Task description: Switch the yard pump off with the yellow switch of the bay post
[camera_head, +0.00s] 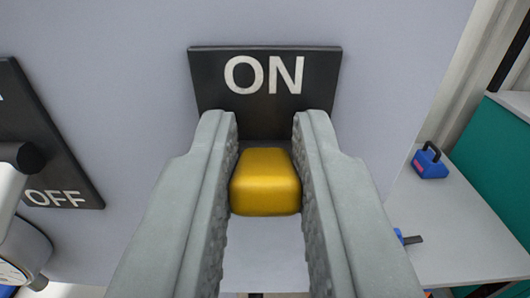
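The yellow switch handle (265,182) is a rounded block in front of a dark plate (212,72) on a pale grey panel (120,90). White "ON" lettering (264,75) shows on the plate above the handle. The plate's lower part is hidden behind the handle and the fingers. My gripper (265,125) has one grey finger on each side of the handle. The handle fills the space between the fingers, and both ribbed inner faces appear to touch it. The fingertips reach past the handle towards the plate.
At right, a grey table (450,230) carries a blue padlock-shaped object (430,161). A teal panel (500,150) stands behind.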

